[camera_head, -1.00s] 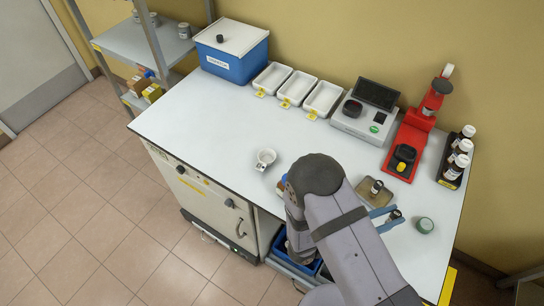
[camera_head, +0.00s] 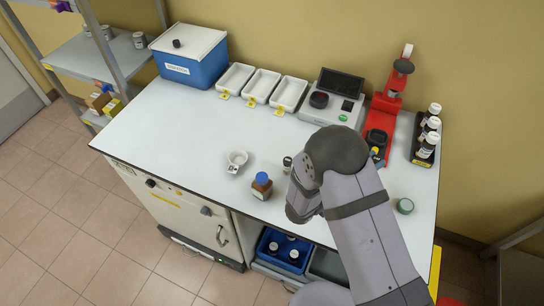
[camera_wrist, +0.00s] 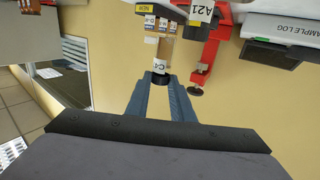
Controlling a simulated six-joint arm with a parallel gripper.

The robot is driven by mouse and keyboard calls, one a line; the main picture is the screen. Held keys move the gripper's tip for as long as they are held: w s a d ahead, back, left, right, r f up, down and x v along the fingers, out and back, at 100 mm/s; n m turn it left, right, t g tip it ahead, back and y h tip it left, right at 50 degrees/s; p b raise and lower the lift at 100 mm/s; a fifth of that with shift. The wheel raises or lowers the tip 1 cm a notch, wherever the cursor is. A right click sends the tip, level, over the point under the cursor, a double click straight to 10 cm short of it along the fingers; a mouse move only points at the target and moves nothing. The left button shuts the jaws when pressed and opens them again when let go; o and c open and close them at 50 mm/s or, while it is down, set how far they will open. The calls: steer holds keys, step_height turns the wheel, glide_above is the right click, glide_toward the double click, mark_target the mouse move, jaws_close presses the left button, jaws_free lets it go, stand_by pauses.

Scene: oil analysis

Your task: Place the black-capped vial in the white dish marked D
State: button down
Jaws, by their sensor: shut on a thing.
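In the wrist view, my gripper (camera_wrist: 161,84) has its two blue fingers closed at the black cap of a small vial (camera_wrist: 162,57) with a white label and an amber body. Three white rectangular trays (camera_head: 235,78) with yellow tags stand at the back. I cannot read the dish's or trays' marks.
A brown bottle with a blue cap (camera_head: 262,186) stands near the front edge, between dish and arm. A grey instrument (camera_head: 333,100), a red press (camera_head: 392,98) and a black rack (camera_head: 421,155) of bottles stand at the right.

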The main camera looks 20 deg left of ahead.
steer(key=w+a+r+n+t+y+b, duration=0.25)
steer(key=a+r+y, duration=0.25)
steer(key=a, duration=0.4)
steer(key=w+a+r+n+t+y+b, duration=0.1)
steer(key=w+a+r+n+y+b, duration=0.25)
steer(key=a, duration=0.65)
steer(key=n+y, duration=0.3)
steer(key=y, duration=0.1)
glide_above(235, 154)
steer(key=s+d, duration=0.2)
steer(key=s, duration=0.2)
steer(key=shift+g, duration=0.45)
steer(key=shift+w+d+f, duration=0.1)
steer(key=shift+w+f, duration=0.05)
steer(key=shift+f, duration=3.7)
steer(key=shift+w+d+f, duration=0.1)
steer(key=shift+f, duration=3.7)
steer(key=shift+f, duration=0.15)
steer(key=c, duration=1.5)
jaws_free()
steer(key=shift+c, duration=0.2)
